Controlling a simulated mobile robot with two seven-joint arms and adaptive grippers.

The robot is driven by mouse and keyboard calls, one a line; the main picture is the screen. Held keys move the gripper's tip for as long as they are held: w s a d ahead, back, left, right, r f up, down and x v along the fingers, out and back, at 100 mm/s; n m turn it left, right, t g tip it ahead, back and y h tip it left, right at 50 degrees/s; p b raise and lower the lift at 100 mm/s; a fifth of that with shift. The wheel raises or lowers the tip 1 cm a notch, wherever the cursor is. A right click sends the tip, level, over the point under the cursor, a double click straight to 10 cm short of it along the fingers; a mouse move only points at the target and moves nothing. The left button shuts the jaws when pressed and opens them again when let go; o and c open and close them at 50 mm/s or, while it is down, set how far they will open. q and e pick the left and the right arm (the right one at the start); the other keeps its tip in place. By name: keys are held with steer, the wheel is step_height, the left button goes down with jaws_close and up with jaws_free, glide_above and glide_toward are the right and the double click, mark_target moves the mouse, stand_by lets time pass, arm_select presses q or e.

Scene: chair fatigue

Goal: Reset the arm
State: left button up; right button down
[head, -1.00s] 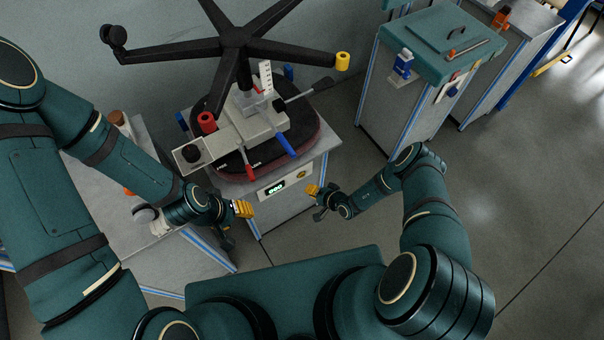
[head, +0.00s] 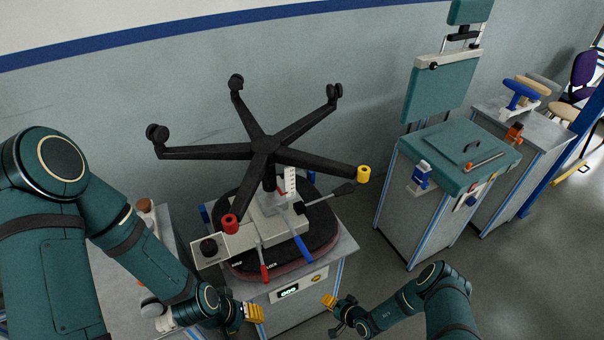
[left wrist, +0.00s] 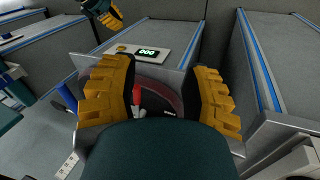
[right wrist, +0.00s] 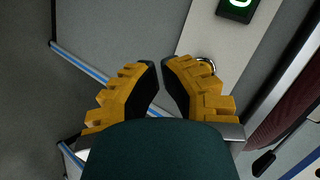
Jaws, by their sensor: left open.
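Both my arms hang over the near side of the test bench (head: 345,250). My left gripper (head: 256,312) is at the bench's front left corner, its yellow fingers wide apart and empty. In the left wrist view its fingers (left wrist: 160,95) frame the upturned seat. My right gripper (head: 332,303) is in front of the bench, right of the display panel (head: 300,285). In the right wrist view its fingertips (right wrist: 160,68) are close together with a narrow gap and nothing visible between them. A metal ring (right wrist: 206,65) shows behind one finger.
An upside-down black chair base (head: 264,150) stands on the clamped seat (head: 240,260), with red (head: 230,223) and yellow (head: 363,173) marked ends. A blue lever (head: 302,247) and a red lever (head: 264,265) point forward. A green-topped cabinet (head: 455,160) stands right; floor is open between.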

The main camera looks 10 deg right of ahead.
steer(key=s+a+r+n+g+y, duration=0.1)
steer(key=s+a+r+n+g, duration=0.4)
steer(key=s+r+g, duration=0.55)
arm_select(q)
steer(key=shift+w+a, duration=0.15)
steer(key=shift+w, duration=0.5)
arm_select(e)
step_height(320, 180, up, 21)
steer(key=s+t+h, duration=0.2)
steer(key=t+h, duration=0.1)
steer(key=shift+s+n+h, duration=0.2)
steer(key=shift+n+h, duration=0.1)
steer(key=shift+h, duration=0.1)
steer(key=shift+r, duration=0.1)
